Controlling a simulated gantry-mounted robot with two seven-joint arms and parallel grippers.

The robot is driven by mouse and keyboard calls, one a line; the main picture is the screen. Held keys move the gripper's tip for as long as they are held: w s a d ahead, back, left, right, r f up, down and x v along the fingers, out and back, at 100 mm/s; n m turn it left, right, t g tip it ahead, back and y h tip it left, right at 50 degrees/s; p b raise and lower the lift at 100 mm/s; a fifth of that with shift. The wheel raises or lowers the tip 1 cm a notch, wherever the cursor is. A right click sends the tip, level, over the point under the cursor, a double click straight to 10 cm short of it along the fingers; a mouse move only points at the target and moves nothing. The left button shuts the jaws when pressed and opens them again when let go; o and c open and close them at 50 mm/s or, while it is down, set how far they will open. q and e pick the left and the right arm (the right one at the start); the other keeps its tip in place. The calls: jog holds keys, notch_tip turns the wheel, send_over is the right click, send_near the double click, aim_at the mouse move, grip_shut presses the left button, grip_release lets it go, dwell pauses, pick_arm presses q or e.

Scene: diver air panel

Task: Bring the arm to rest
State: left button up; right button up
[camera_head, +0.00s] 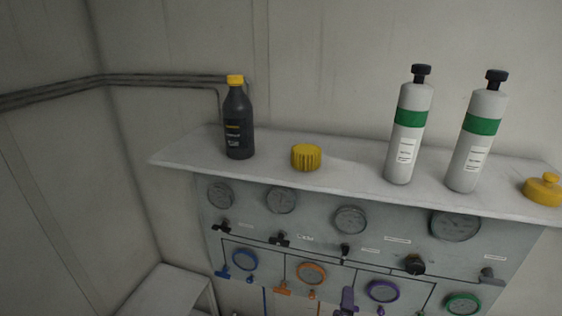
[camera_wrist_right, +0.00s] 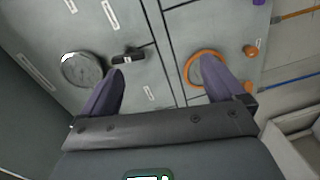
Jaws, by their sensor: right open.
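My right gripper shows in the right wrist view (camera_wrist_right: 163,80), with its two purple fingers spread wide and nothing between them. It points at the grey gauge panel, whose bare face (camera_wrist_right: 100,28) shows behind the fingers. An orange ring (camera_wrist_right: 190,62) lies behind one fingertip, and a black valve handle (camera_wrist_right: 128,57) is near the other. I cannot tell whether either finger touches the panel. My left gripper does not show.
The shelf (camera_head: 345,178) above the panel carries a dark bottle (camera_head: 238,125), a yellow ribbed cap (camera_head: 306,157), two white cylinders (camera_head: 408,135) (camera_head: 475,140) with green bands and a yellow knobbed piece (camera_head: 543,190). Gauges, valves and coloured handles protrude from the panel. A pale ledge (camera_head: 170,290) stands lower left.

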jog(key=s+d+f+m+g+y, duration=0.15)
jog(key=s+d+f+g, duration=0.25)
jog(key=s+f, duration=1)
jog(key=s+r+m+g+y, duration=0.2)
jog(key=s+r+m+g, duration=0.15)
jog(key=s, duration=0.65)
jog(key=s+r+m+g+y, duration=0.2)
jog(key=s+m+g, duration=0.3)
jog(key=s, duration=0.4)
notch_tip(320, 180, down, 22)
jog(key=b, duration=2.2)
jog(key=shift+a+r+m, duration=0.2)
jog(key=shift+a+m, duration=0.05)
jog(key=shift+m, duration=0.05)
